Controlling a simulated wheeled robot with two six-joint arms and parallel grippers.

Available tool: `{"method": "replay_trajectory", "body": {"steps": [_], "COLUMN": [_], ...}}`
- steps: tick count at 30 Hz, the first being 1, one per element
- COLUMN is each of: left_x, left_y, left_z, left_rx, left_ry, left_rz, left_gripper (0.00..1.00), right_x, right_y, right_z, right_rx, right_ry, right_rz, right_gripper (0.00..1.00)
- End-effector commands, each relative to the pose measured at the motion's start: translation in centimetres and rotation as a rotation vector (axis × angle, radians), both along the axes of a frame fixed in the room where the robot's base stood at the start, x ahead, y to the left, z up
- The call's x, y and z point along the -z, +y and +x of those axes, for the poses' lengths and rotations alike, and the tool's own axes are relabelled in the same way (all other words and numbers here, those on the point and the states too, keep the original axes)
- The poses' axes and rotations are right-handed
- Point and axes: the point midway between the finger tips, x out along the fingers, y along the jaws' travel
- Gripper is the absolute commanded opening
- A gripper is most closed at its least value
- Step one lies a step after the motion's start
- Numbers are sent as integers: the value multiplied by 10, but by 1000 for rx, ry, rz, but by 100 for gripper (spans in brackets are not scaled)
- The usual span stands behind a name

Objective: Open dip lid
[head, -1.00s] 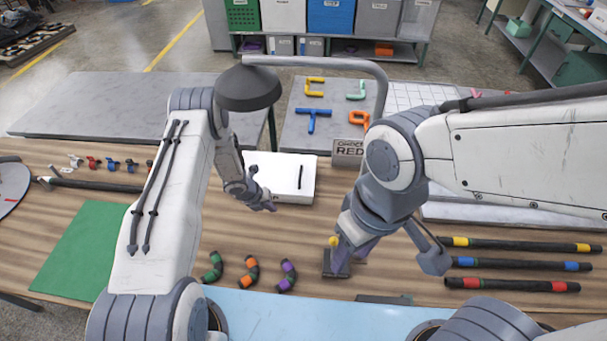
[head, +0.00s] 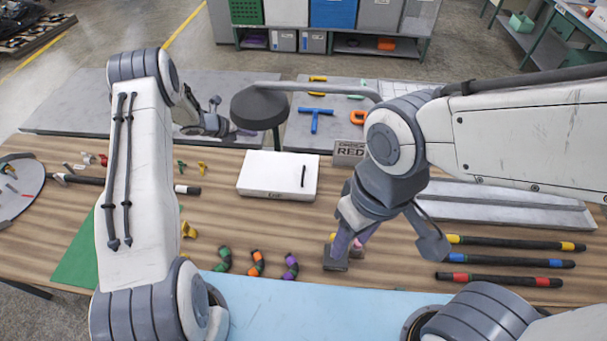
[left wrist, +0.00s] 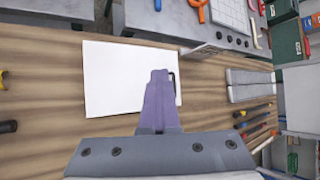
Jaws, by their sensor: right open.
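The dip box (head: 270,190) is a flat white box on the wooden table with a black bar handle (head: 303,176) on its right side. Its top looks flat and closed. In the left wrist view the white top (left wrist: 110,85) lies beyond a purple finger, which partly covers the handle (left wrist: 174,84). My left gripper (head: 216,117) is up and left of the box, apart from it; its finger gap is not clear. My right gripper (head: 350,245) is open, low over the table right of the box, beside a dark block (head: 335,264).
A dark lamp-like shade (head: 260,108) on a grey bent pipe hangs behind the box. Several short banded hose pieces (head: 257,263) lie in front. Long banded hoses (head: 505,261) lie at the right.

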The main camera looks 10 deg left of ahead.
Motion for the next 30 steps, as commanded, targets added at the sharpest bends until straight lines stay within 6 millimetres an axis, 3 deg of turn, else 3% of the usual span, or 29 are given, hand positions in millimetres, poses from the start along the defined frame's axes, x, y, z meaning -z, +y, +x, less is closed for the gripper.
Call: {"method": "replay_trajectory", "body": {"steps": [6,12,30], "left_x": [-6,-7,-12], "left_y": [20,26,75], "left_z": [1,0,0], "left_rx": [-3,-3,-1], "left_ry": [-3,0,-1], "left_rz": [-77,-103,-292], "left_gripper": [0,0,0], "right_x": [2,3,39], "right_y": [0,0,0], "right_z": [0,0,0], "right_rx": [0,0,0], "right_ry": [0,0,0], "right_rz": [0,0,0], "right_gripper": [50,50,50]}}
